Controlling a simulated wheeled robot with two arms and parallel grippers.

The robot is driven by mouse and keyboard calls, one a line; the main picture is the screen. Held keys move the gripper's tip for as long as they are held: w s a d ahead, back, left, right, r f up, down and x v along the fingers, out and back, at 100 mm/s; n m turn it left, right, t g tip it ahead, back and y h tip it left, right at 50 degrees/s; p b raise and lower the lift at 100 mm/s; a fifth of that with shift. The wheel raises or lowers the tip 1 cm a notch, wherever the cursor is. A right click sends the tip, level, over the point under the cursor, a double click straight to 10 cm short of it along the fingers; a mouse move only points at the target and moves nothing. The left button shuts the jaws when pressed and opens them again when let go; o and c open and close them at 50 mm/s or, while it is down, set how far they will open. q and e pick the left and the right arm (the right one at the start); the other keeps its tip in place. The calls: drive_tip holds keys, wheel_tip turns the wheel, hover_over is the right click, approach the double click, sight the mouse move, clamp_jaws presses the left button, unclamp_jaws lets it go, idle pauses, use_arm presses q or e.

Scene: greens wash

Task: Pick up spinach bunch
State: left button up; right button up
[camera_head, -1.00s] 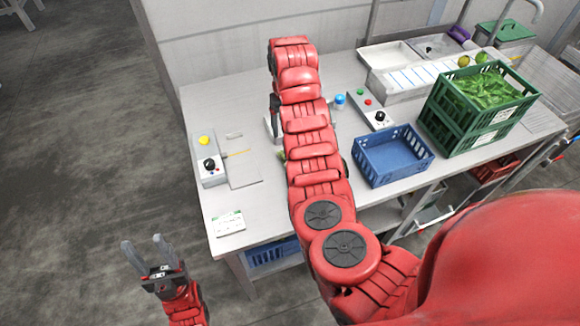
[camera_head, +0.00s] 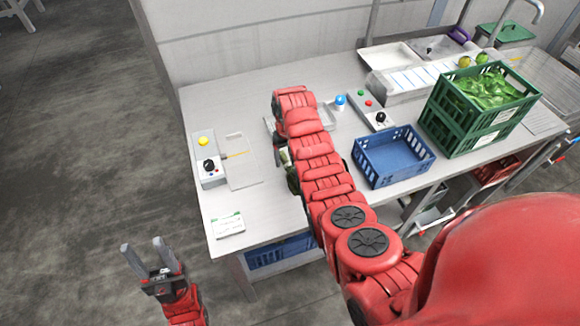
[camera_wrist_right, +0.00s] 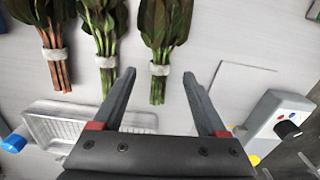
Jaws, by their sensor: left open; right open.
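Three leafy bunches with pale bands lie side by side in the right wrist view: a red-stemmed bunch (camera_wrist_right: 53,40), a green middle bunch (camera_wrist_right: 104,35) and a green right bunch (camera_wrist_right: 163,25). I cannot tell for certain which is spinach. My right gripper (camera_wrist_right: 158,78) is open, its fingertips on either side of the right bunch's stems in the picture; the height gap is unclear. In the head view my right arm hides most of the bunches, with a little green (camera_head: 292,180) showing beside it. My left gripper (camera_head: 146,252) is open and empty, off the table's left front corner.
A blue crate (camera_head: 392,157) and stacked green crates (camera_head: 470,135) with leaves stand on the right. A control box (camera_head: 208,160) and a white card (camera_head: 228,225) are on the left. A clear tray (camera_wrist_right: 75,128) lies beyond the stems. The table's left front is mostly clear.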

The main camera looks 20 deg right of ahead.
sight(288, 164)
drive_tip(key=shift+f+p, duration=0.35)
drive_tip(key=shift+f, duration=1.3)
clamp_jaws()
